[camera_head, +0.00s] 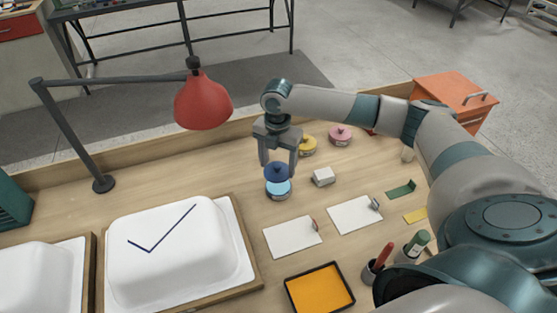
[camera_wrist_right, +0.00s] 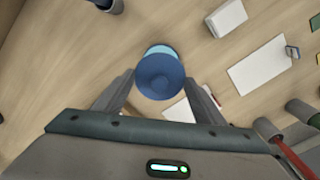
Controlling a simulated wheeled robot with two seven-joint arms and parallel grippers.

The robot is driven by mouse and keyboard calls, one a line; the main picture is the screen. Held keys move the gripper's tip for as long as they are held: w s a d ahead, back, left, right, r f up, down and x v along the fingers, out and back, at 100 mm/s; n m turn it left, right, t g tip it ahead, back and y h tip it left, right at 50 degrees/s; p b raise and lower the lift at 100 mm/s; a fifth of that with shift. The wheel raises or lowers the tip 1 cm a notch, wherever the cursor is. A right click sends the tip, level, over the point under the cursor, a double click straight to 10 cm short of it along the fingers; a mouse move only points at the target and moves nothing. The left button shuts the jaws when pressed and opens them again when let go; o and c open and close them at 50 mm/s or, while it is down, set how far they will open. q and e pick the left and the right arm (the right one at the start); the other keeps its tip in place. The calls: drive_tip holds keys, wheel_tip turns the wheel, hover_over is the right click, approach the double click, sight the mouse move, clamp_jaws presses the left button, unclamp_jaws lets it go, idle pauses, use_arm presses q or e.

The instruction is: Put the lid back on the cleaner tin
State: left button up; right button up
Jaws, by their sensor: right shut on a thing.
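My right gripper (camera_head: 278,167) is shut on a dark blue lid (camera_head: 277,174) and points down. The cleaner tin (camera_head: 278,193) stands on the bench just below the lid, with a light blue top showing. In the right wrist view the lid (camera_wrist_right: 160,77) sits between the fingers (camera_wrist_right: 160,88) and covers most of the tin. A light blue crescent of the tin (camera_wrist_right: 162,49) shows past the lid's far edge. I cannot tell whether lid and tin touch. My left gripper is not in view.
A yellow tin (camera_head: 307,147) and a pink tin (camera_head: 340,136) stand behind. A white block (camera_head: 323,177) is close at right. White cards (camera_head: 293,237), an orange tray (camera_head: 320,288) and a white tub shell (camera_head: 175,250) lie nearer. A red lamp (camera_head: 203,102) hangs at left.

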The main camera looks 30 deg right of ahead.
sight(279, 173)
drive_tip(key=shift+d+n, duration=0.2)
drive_tip(key=shift+n, duration=0.1)
drive_tip(key=shift+f, duration=0.2)
wheel_tip(279, 173, down, 4)
drive_tip(key=b, duration=0.5)
drive_tip(key=shift+f, duration=1.05)
drive_tip(key=shift+r+p, duration=0.15)
drive_tip(key=shift+p, duration=0.6)
idle(1.2)
drive_tip(key=shift+d+f+p, duration=0.1)
drive_tip(key=shift+f+p, duration=0.1)
drive_tip(key=shift+p, duration=0.85)
idle(1.7)
